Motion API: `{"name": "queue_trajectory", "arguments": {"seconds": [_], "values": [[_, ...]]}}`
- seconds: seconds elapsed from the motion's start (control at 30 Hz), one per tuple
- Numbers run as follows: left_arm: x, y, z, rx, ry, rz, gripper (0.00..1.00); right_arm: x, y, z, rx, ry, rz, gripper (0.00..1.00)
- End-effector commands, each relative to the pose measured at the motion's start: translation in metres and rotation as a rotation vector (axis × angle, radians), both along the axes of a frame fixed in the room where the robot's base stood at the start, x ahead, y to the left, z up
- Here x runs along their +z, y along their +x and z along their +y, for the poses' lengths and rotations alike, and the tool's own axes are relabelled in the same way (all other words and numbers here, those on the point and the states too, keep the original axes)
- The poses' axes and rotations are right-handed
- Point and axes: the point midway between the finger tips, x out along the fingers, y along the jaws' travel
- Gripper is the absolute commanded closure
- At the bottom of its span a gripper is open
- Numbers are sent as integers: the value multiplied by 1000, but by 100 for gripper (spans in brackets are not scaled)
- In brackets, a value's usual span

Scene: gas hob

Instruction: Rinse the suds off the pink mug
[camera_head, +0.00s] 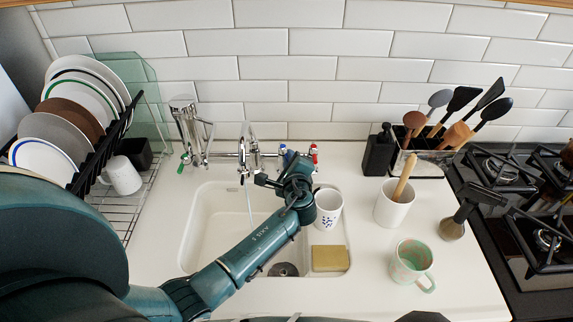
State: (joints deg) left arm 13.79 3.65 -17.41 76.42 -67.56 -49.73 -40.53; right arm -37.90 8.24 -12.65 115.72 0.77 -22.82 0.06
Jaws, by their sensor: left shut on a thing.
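A mug with a mint-green rim and handle and pinkish patches (411,262) stands upright on the white counter at the right of the sink; no suds can be made out on it. My left arm reaches over the sink, and my left gripper (286,162) is at the blue-marked tap handle (283,149), shut on it as far as I can see; the hand hides the fingertips. A thin stream of water (249,205) falls from the tap spout (246,160) into the white sink (196,232). My right gripper does not show.
A white pot with a wooden handle (394,207), a utensil holder (428,161) and the hob (540,235) are further right. A plate rack (108,150) stands left.

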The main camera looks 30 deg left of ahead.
Motion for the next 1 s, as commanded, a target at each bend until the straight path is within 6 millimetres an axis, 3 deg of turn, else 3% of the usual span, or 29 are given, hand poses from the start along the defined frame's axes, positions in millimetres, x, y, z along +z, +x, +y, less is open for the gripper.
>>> {"name": "queue_trajectory", "arguments": {"seconds": [0.27, 0.3, 0.53, 1.0], "values": [[0, 0, 0, 2, 0, 3, 100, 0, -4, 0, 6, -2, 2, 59], [0, 0, 0, 2, 1, 2, 87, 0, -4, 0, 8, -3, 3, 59], [0, 0, 0, 1, 0, 2, 68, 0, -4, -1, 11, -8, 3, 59], [2, 1, 4, 0, 0, 1, 68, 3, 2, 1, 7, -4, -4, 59]]}}
